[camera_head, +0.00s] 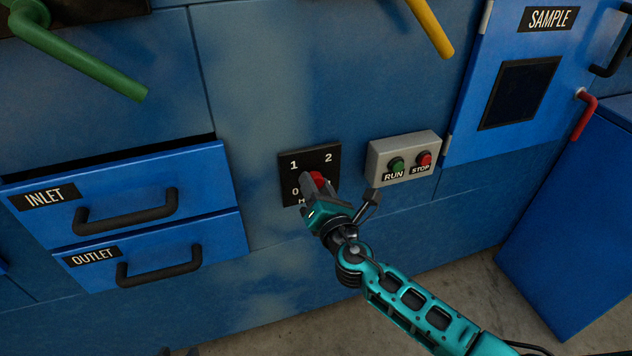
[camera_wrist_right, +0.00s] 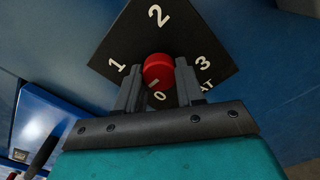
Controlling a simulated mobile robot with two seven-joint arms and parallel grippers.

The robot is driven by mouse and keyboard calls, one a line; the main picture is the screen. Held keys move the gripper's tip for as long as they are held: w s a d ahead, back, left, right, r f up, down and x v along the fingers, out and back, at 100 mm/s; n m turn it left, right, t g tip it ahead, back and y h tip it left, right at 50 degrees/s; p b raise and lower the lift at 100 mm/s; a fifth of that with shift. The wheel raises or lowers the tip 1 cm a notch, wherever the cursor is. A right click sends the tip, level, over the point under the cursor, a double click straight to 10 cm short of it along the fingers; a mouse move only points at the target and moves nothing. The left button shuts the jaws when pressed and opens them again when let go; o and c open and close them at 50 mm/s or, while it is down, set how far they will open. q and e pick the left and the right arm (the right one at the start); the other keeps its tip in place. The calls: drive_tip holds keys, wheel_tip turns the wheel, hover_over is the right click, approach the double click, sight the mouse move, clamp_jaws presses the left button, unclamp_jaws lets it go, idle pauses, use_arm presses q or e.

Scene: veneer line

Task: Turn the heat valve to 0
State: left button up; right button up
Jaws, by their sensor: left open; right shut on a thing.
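The heat valve is a red knob (camera_wrist_right: 158,70) on a black dial plate (camera_wrist_right: 180,35) marked 0, 1, 2 and 3. In the right wrist view a pale mark shows on the knob's lower side, towards the 0; its exact setting cannot be told. My right gripper (camera_wrist_right: 158,90) is shut on the knob, one finger on each side. In the head view the plate (camera_head: 325,157) is on the blue wall, and my right gripper (camera_head: 318,188) covers its lower right part and most of the knob (camera_head: 317,177).
A grey box (camera_head: 377,158) with green RUN and red STOP buttons sits close right of the plate. The INLET drawer (camera_head: 200,170) and OUTLET drawer (camera_head: 215,250) are at left. Green (camera_head: 90,60) and yellow (camera_head: 430,25) levers hang above. The SAMPLE door (camera_head: 465,125) is at right.

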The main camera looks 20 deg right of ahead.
use_arm(q)
drive_tip(key=shift+s+a+r+y+p, duration=0.4)
drive_tip(key=shift+a+r+p, duration=0.4)
drive_tip(key=shift+p, duration=1.15)
use_arm(e)
drive_tip(key=shift+d+n, duration=0.15)
drive_tip(key=shift+n, duration=4.45)
use_arm(q)
drive_tip(key=shift+s+a+f, duration=0.1)
use_arm(e)
drive_tip(key=o, duration=1)
use_arm(q)
drive_tip(key=shift+a, duration=0.1)
use_arm(e)
drive_tip(key=shift+o, duration=0.2)
use_arm(q)
drive_tip(key=shift+s+a+p, duration=0.15)
drive_tip(key=shift+a+p, duration=0.05)
drive_tip(key=shift+p, duration=0.2)
use_arm(e)
drive_tip(key=s, duration=1.3)
drive_tip(key=shift+d, duration=0.2)
